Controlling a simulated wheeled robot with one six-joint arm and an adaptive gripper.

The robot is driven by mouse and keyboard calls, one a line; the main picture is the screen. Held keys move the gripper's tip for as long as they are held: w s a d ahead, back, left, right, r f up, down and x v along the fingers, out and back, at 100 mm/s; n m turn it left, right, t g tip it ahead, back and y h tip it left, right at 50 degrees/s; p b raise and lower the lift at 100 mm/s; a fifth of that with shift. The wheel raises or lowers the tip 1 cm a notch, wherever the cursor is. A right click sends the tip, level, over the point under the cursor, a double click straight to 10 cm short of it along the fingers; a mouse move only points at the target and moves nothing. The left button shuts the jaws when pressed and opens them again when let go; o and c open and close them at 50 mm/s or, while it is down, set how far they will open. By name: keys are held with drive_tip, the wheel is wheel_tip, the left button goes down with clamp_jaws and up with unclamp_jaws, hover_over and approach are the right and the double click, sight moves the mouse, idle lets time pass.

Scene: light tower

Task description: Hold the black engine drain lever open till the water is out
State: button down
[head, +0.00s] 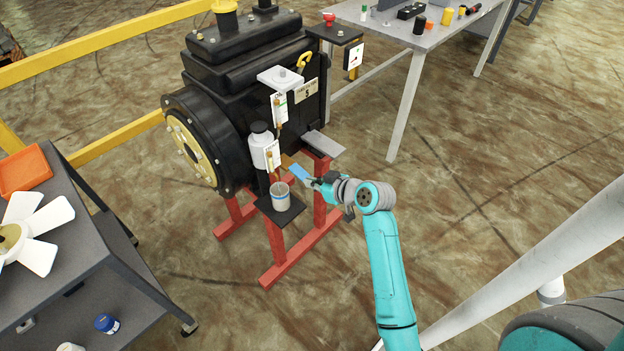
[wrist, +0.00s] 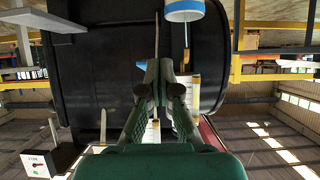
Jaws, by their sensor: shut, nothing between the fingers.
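The black engine (head: 225,100) stands on a red frame. A flat blue lever handle (head: 299,172) sticks out low on its near side, by a brass fitting. My gripper (head: 312,182) is shut and empty, with its tips right at the outer end of the blue handle; I cannot tell if they touch it. In the wrist view my closed fingers (wrist: 160,72) point at the dark engine side, with a thin upright edge just past the tips. A grey can with a blue band (head: 281,198) stands on a small black shelf below; it shows at the wrist view's top (wrist: 184,10). No running water can be made out.
A white bottle (head: 261,147) with a black cap and white tags (head: 273,155) hang close to the handle. A grey step plate (head: 323,144) juts out right. A workbench (head: 400,40) stands behind, a dark cart (head: 90,230) at left.

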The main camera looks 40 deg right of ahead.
wheel_tip(320, 180, down, 2)
idle(0.4)
drive_tip(key=shift+w+r, duration=0.1)
drive_tip(key=shift+r, duration=0.1)
idle(2.4)
drive_tip(key=shift+r, duration=0.6)
